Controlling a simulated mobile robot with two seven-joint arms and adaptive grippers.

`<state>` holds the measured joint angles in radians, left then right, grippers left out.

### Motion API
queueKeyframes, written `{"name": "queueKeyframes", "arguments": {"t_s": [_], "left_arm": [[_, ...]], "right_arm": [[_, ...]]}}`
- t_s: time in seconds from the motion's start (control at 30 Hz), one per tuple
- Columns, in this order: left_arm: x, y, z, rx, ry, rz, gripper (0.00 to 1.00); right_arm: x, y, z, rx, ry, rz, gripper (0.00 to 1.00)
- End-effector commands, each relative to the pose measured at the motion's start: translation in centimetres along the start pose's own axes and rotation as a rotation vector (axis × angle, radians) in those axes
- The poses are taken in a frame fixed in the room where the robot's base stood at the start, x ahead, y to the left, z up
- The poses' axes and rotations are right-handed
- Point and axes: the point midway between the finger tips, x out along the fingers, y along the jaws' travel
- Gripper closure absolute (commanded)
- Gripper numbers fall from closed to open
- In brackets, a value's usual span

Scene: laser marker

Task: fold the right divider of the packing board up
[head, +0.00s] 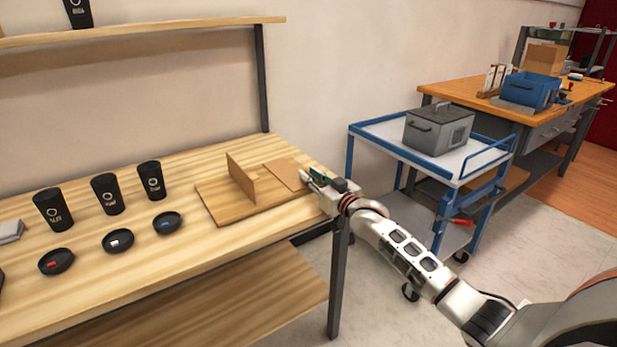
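The packing board (212,203) lies on the wooden table. One brown divider (241,177) stands upright near its middle. The right divider (285,174) lies flat, or nearly flat, on the right part of the board. My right gripper (309,177) is at the right edge of that divider, low over the table's right end. I cannot tell whether it touches the divider or how far its fingers are apart. The gripper and wrist hide part of the board's right corner. My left gripper is not in view.
Several black cups, one of them here (152,180), and black lids (167,223) stand left of the board. A shelf (150,33) runs above the table. A blue-framed cart (385,142) with a grey box (438,130) stands to the right.

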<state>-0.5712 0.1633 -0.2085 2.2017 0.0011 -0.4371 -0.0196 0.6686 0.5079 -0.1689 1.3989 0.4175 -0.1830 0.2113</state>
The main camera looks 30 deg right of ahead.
Motion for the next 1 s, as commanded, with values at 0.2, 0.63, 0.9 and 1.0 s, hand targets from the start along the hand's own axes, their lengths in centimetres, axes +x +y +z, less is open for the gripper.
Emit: {"name": "queueKeyframes", "arguments": {"t_s": [0.2,0.63,0.9,1.0], "left_arm": [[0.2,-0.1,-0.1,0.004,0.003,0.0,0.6],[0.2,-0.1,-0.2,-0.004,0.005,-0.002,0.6],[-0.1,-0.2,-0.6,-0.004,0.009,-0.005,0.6],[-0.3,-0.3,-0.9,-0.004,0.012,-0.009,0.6]], "right_arm": [[0.4,0.0,0.0,0.0,0.0,0.0,0.81],[0.4,0.0,0.0,0.0,0.0,0.0,1.0],[0.4,-0.1,-0.7,-0.042,0.003,0.0,1.0],[0.4,-0.2,-1.4,-0.09,0.005,0.0,1.0]]}}
